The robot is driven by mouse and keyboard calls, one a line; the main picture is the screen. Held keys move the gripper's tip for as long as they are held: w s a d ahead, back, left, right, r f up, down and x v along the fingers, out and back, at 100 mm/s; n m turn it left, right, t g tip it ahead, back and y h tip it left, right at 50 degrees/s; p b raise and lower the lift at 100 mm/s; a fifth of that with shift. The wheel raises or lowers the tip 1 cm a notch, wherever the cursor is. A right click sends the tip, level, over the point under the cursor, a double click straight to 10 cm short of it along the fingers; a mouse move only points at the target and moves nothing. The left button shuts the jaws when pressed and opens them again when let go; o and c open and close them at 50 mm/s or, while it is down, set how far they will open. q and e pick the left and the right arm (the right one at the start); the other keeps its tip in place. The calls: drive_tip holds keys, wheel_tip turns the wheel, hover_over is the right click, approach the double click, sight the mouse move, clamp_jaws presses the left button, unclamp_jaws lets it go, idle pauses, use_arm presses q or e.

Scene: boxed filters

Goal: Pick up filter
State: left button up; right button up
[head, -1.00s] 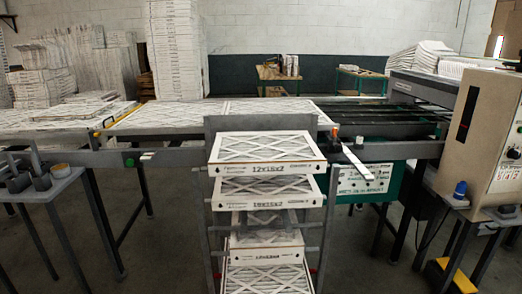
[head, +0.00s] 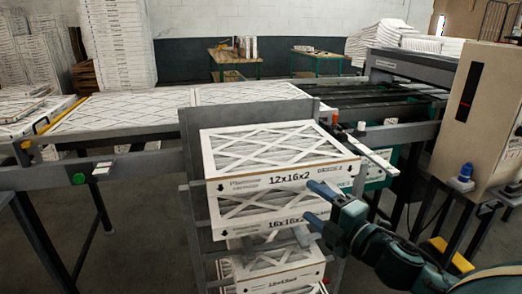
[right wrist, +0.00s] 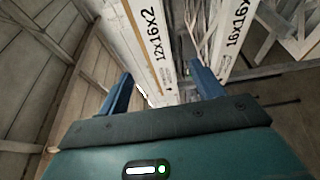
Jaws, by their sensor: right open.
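The top filter (head: 262,152), marked 12x16x2, lies flat on top of a stack of white cardboard-framed filters in a grey rack (head: 192,150). Right below it is a filter marked 16x16x2 (head: 255,227). My right gripper (head: 316,205) is open and empty, in front of the right part of the stack, with its fingers pointing at the filter fronts. In the right wrist view, the 12x16x2 filter edge (right wrist: 143,38) shows ahead between the two blue fingers, and the 16x16x2 edge (right wrist: 232,38) lies right of it. Contact cannot be told. My left gripper is not in view.
A conveyor with flat filters (head: 130,112) runs behind the rack. Taller filter stacks (head: 118,40) stand at the back left. Open floor shows at the lower left.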

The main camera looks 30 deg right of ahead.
sight(284, 178)
drive_tip(key=w, duration=0.7)
drive_tip(key=shift+w+a+p, duration=0.2)
drive_tip(key=shift+a+p, duration=0.1)
drive_tip(key=shift+p, duration=0.05)
drive_tip(key=w, duration=0.2)
drive_tip(key=w+p, duration=0.1)
drive_tip(key=w, duration=0.1)
drive_tip(key=shift+w+r, duration=0.1)
drive_tip(key=shift+r, duration=0.2)
drive_tip(key=shift+w+a+f, duration=0.15)
drive_tip(key=shift+w, duration=0.35)
drive_tip(key=c, duration=1.2)
drive_tip(key=shift+o, duration=0.2)
